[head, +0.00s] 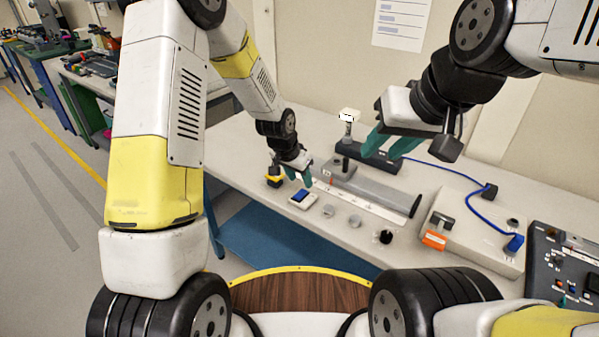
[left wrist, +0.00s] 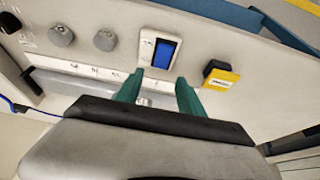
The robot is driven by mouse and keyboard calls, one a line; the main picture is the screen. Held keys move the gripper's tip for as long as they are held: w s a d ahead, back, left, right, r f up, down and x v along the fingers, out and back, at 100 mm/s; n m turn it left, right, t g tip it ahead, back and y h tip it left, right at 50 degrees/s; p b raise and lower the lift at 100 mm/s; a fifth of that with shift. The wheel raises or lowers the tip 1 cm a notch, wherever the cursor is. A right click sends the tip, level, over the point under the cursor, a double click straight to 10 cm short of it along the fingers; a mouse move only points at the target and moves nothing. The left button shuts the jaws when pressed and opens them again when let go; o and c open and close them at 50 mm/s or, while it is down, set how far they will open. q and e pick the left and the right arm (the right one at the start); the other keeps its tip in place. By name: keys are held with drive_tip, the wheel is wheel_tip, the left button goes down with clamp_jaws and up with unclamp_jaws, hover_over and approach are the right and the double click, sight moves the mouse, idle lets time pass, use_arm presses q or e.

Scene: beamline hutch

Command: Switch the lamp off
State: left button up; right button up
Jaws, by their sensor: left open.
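A blue rocker switch (head: 300,196) sits on a white plate on the bench. It also shows in the left wrist view (left wrist: 164,54), just beyond my fingertips. My left gripper (head: 299,177) is open and empty, right behind the switch plate; its two teal fingers (left wrist: 158,94) are apart and point at the plate's near end. I cannot tell whether they touch it. A small pale-headed fixture (head: 349,115) on a post may be the lamp; whether it is lit is unclear. My right gripper (head: 388,148) hangs above the back of the bench, its teal fingers apart and empty.
A yellow-and-black block (left wrist: 221,80) lies beside the switch. Grey knobs (head: 328,211) and a black knob (head: 386,237) stand along the bench front. A grey box with an orange part (head: 434,240), a blue cable (head: 468,215) and a dark control panel (head: 562,270) occupy the right.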

sight(303, 191)
use_arm(q)
drive_tip(key=x, duration=0.5)
drive_tip(key=shift+c, duration=0.3)
